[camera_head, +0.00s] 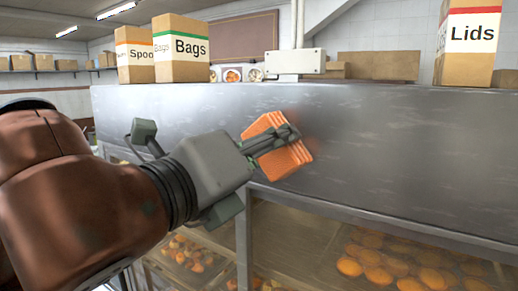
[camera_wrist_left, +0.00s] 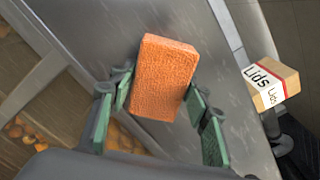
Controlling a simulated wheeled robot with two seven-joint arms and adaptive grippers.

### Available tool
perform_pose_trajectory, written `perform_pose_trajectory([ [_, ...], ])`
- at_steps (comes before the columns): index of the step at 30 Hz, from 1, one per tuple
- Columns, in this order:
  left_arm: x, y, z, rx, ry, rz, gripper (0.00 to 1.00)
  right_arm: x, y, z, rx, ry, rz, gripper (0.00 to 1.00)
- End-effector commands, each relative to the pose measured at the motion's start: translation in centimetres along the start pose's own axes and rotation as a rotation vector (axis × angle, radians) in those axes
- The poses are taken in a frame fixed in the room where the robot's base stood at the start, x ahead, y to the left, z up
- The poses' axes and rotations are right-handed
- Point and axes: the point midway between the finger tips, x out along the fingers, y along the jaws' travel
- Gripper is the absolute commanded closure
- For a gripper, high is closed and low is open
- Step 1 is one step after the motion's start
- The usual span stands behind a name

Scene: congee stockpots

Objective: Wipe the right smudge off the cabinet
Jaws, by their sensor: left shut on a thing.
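The cabinet (camera_head: 400,150) has a brushed steel front panel, which also shows in the left wrist view (camera_wrist_left: 118,32). My left gripper (camera_head: 275,140) is shut on an orange sponge (camera_head: 283,160), holding it tilted in front of the panel near its lower edge. In the left wrist view the sponge (camera_wrist_left: 163,78) sits between the green fingers. It is close to the panel; I cannot tell whether it touches. Pale streaks mark the steel, but I cannot make out a distinct smudge. The sponge and gripper hide part of the panel. My right gripper is not in view.
Boxes marked Bags (camera_head: 182,50) and Lids (camera_head: 467,45) stand on the cabinet top, with a grey metal device (camera_head: 296,63) between them. Below the panel, framed glass (camera_head: 300,235) covers trays of orange food. The panel's right part is unobstructed.

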Motion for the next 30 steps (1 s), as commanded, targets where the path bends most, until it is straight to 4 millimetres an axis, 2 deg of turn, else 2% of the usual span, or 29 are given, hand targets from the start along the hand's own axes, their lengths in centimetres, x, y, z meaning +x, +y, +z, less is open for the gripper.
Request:
perform_pose_trajectory([
  [8, 0.4, 0.4, 0.3, -0.002, 0.000, 0.001, 0.75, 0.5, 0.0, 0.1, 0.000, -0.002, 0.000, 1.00],
  [21, 0.7, 3.1, 2.5, -0.002, -0.001, 0.003, 0.75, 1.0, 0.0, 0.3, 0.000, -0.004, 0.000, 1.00],
  [30, 0.7, 3.2, 2.6, -0.002, 0.000, 0.003, 0.75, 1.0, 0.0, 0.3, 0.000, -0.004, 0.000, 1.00],
])
